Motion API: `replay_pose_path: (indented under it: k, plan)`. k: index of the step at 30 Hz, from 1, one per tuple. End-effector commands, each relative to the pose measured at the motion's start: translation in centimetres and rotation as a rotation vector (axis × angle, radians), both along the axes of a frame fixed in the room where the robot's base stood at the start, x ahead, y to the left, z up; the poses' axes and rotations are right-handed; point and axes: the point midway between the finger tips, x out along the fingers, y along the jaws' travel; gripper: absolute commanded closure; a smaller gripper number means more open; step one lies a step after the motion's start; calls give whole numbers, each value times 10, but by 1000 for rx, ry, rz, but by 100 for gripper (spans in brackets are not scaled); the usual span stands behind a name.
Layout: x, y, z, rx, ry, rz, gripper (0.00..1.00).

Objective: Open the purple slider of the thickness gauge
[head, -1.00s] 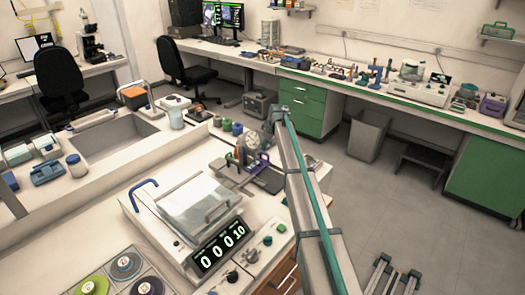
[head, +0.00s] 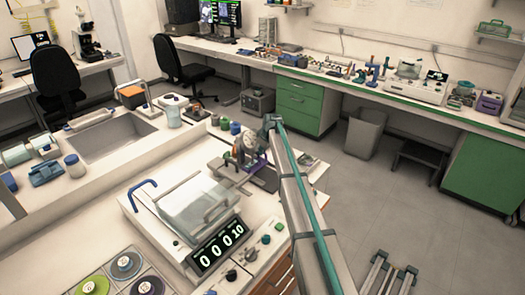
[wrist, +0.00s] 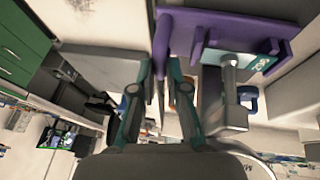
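The thickness gauge shows purple parts (head: 224,173) on the bench in the head view, partly hidden by my gripper and arm. In the wrist view its purple slider (wrist: 235,28) runs across the top right, with a narrow purple bar (wrist: 161,60) hanging down from it. A grey post and a small teal display (wrist: 243,63) sit beside it. My gripper (wrist: 160,66) has its two fingers apart, one on each side of the narrow purple bar. I cannot tell whether either finger touches it. My gripper (head: 250,148) is right over the gauge in the head view.
A balance-like instrument with a glass cover and digital readout (head: 217,247) stands in front of the gauge. Small coloured jars (head: 224,124) stand behind it. A sink (head: 110,138) lies to the left.

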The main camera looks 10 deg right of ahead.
Motion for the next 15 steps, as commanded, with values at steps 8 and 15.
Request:
replay_pose_path:
  k: [8, 15]
  plan:
    - [0, 0, 0, 0, 0, 0, 100]
    - [-12, -10, -1, 0, -1, -1, 100]
